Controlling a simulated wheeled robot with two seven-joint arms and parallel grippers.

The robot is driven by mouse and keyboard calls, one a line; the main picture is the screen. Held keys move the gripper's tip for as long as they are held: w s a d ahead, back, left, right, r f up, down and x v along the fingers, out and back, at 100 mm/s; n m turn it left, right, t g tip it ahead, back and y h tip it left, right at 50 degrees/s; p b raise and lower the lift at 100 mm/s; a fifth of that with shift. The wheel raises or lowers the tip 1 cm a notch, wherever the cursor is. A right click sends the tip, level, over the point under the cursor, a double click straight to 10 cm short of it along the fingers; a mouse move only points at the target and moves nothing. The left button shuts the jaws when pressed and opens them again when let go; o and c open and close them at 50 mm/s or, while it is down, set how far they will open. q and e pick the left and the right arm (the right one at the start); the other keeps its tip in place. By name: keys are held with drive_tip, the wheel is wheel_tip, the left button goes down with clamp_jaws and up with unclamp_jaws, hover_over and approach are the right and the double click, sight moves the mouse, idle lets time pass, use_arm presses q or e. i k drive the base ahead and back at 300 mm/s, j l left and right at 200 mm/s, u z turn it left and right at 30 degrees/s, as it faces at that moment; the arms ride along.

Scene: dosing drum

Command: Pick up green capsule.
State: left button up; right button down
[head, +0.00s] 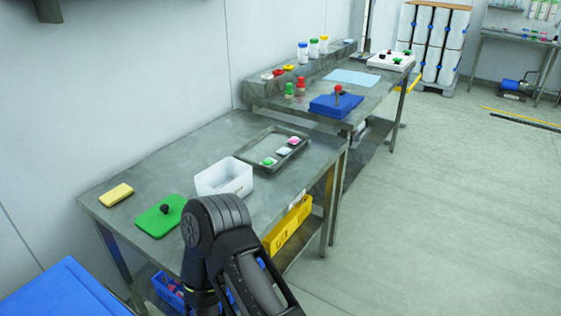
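A small green item (269,162), which may be the green capsule, lies at the near end of a shallow grey tray (248,152) on the near steel table. It is too small to make out its exact shape, and it seems to have a pale part under it. Two other small items, one pale (283,151) and one pink (295,140), lie in a row beyond it. A black arm link of mine rises at the bottom middle, in front of the table edge. No fingertips of either gripper show.
A white open box (224,178) stands just left of the tray. A green mat (158,217) with a black knob and a yellow block (116,195) lie further left. A second table behind holds a blue block (335,105) and bottles.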

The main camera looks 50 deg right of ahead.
sight(268, 161)
drive_tip(key=z, duration=1.7)
drive_tip(key=i+l+u, duration=0.1)
drive_tip(key=i+l, duration=0.4)
drive_tip(key=l, duration=0.25)
drive_tip(key=i+l+u, duration=0.15)
drive_tip(key=l, duration=0.2)
drive_tip(key=i+l, duration=0.3)
drive_tip(key=i+l+u, duration=0.15)
drive_tip(key=l, duration=0.35)
drive_tip(key=i+l, duration=0.25)
drive_tip(key=l, duration=0.2)
drive_tip(key=i+l+u, duration=0.15)
drive_tip(key=l, duration=0.25)
drive_tip(key=i+l, duration=0.2)
drive_tip(key=l, duration=0.25)
drive_tip(key=u, duration=0.05)
